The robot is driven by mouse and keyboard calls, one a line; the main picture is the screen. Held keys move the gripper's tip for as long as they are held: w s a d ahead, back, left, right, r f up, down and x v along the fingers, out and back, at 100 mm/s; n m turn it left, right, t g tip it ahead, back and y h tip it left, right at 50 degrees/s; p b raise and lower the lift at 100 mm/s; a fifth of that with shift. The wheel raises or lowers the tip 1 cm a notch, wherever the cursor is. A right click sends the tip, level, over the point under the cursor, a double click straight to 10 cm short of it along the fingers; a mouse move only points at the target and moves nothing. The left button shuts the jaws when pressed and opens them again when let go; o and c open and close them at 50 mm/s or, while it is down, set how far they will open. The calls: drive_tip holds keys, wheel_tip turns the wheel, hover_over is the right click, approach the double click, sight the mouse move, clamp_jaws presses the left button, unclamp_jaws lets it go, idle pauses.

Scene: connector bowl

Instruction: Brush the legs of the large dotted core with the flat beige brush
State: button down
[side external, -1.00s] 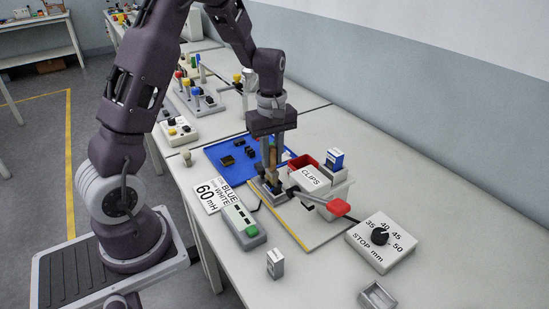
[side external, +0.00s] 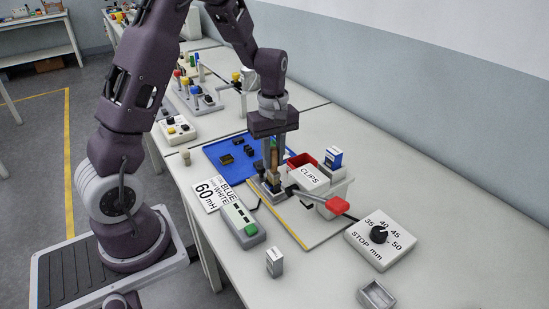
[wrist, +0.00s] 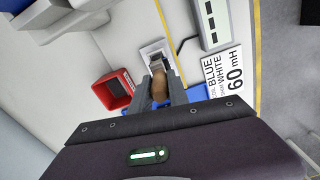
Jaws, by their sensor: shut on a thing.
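My gripper (side external: 271,165) points down over a small grey fixture (side external: 266,190) on the beige board. It is shut on the tan brush (wrist: 160,86), whose handle stands between the two fingers; it also shows in the side view (side external: 273,157). The brush's lower end is at the fixture, which shows in the wrist view (wrist: 154,52) just past the fingertips. I cannot tell whether the bristles touch anything. I cannot make out the large dotted core or its legs; the fingers and brush hide part of the fixture.
A blue mat (side external: 221,151) with several small black parts lies behind the fixture. A CLIPS box (side external: 313,179), a red bin (side external: 301,160) and a red-tipped lever (side external: 338,206) stand close on the right. A green-buttoned box (side external: 243,224) and the 60 mH card (side external: 207,195) are left.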

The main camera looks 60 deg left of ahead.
drive_tip(key=shift+a, duration=0.7)
drive_tip(key=shift+d, duration=1.25)
wheel_tip(320, 180, up, 9)
drive_tip(key=shift+r, duration=0.1)
drive_tip(key=shift+a+f, duration=0.4)
drive_tip(key=shift+f, duration=0.9)
drive_tip(key=shift+a+f, duration=0.45)
drive_tip(key=shift+f, duration=0.85)
drive_tip(key=shift+a+f, duration=0.4)
drive_tip(key=shift+f, duration=0.9)
